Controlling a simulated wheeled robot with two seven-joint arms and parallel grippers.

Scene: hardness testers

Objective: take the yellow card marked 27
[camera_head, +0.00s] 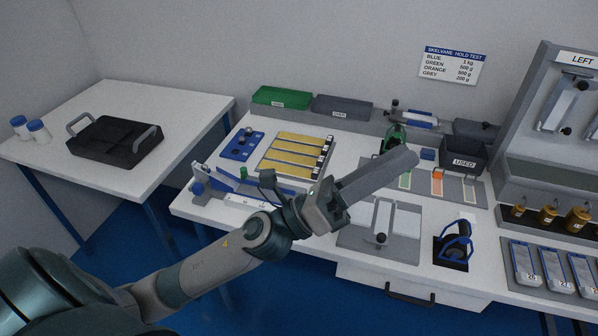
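Several yellow cards (299,148) lie side by side in a rack at the middle of the bench. Small black-and-white labels sit at their right ends, too small to read, so I cannot tell which is 27. My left gripper (345,197) is in front and to the right of the cards, apart from them. A long grey bar extends from it up to the right. I cannot tell whether the bar is a finger or something held, nor whether the gripper is open or shut. My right gripper is not in view.
A blue block (241,145) stands left of the cards, with a green bin (281,97) and grey bin (342,107) behind. A bin marked USED (463,160) is right. Numbered grey-and-blue holders (526,266) sit far right. A black case (114,142) is on the left table.

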